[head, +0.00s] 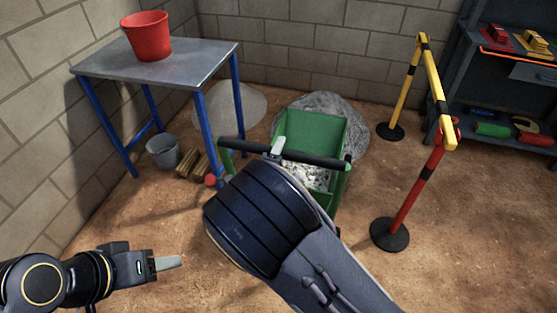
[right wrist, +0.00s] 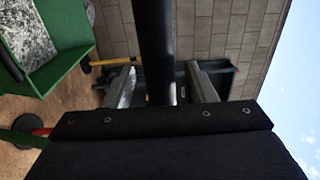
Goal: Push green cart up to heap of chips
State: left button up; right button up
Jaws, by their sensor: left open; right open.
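The green cart (head: 312,132) stands in the middle of the head view, with grey-white chips (head: 312,178) in its tray. Its black handle bar (head: 318,159) runs across the near side. A grey heap of chips (head: 350,118) lies just behind the cart, partly hidden by it; I cannot tell whether they touch. My right gripper (head: 279,146) is at the handle bar, mostly hidden by my arm. In the right wrist view its fingers (right wrist: 163,83) are open, with the black bar between them. My left gripper (head: 167,263) is open and empty, low at the left, away from the cart.
A paler heap (head: 235,106) lies left of the cart, behind a blue-legged table (head: 190,62) with a red bucket (head: 147,36). A grey bucket (head: 163,151) and wood pieces (head: 192,166) are below. A yellow-and-red barrier (head: 408,185) stands right, before a shelf (head: 476,97).

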jog(key=shift+w+d, duration=0.1)
jog(key=shift+w, duration=0.15)
grip_shut()
jog(key=shift+r, duration=0.1)
dwell(1.2)
